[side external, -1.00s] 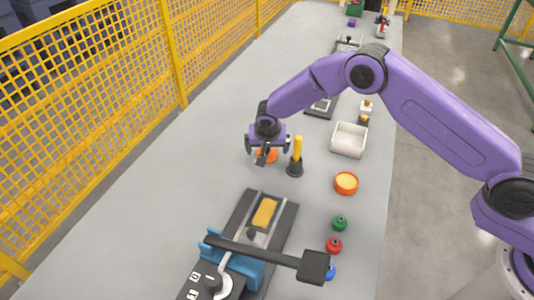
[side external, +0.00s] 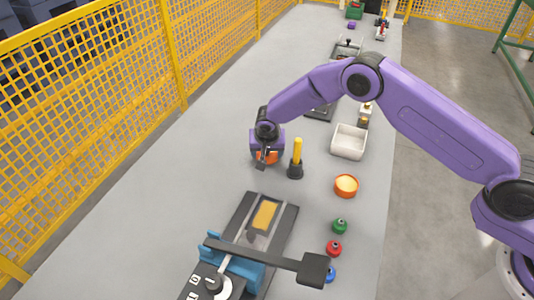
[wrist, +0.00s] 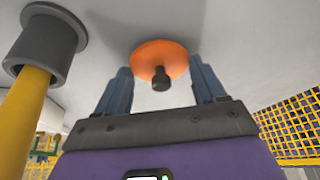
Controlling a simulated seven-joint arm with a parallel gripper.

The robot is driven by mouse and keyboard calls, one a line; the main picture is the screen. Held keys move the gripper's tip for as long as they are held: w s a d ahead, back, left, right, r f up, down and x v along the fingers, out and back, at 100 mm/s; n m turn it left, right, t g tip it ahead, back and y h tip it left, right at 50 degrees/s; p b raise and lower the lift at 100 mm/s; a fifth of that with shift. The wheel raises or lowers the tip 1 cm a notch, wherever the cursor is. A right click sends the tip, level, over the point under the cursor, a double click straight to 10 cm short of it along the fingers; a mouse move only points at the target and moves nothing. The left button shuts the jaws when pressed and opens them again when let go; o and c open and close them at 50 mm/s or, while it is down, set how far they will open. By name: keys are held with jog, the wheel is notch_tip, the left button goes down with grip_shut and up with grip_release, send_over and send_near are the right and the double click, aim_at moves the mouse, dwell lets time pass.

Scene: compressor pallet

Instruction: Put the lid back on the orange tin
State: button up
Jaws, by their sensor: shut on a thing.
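The orange lid (wrist: 160,50) is a round disc with a dark knob, seen between my fingertips in the wrist view. In the side view the lid (side external: 271,157) is partly hidden by my gripper (side external: 264,159). My gripper is shut on the lid, with one finger at either side of it. I cannot tell whether the lid still touches the table. The orange tin (side external: 346,185) stands open on the table, to the right of my gripper and nearer the camera. Its pale inside shows.
A yellow post in a dark base (side external: 296,160) stands close to the right of my gripper. A white bin (side external: 349,141) is behind the tin. Green (side external: 340,226) and red (side external: 334,247) knobbed pieces and a clamp fixture (side external: 262,222) are nearer the camera. The table's left side is clear.

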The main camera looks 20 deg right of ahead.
aim_at(269, 158)
notch_tip(269, 158, up, 15)
jog(key=s+d+m+g+h, duration=0.1)
jog(key=s+d+m, duration=0.3)
jog(key=s+d, duration=0.45)
jog(key=s+d+m+g+h, duration=0.1)
jog(key=s+d+m, duration=0.45)
jog(key=s, duration=0.55)
jog(key=shift+n, duration=0.35)
jog(key=shift+d+f, duration=0.15)
jog(key=shift+f, duration=2.8)
jog(key=shift+d+f, duration=0.15)
jog(key=shift+f, duration=2.8)
jog(key=shift+f, duration=0.15)
jog(key=o, duration=1.1)
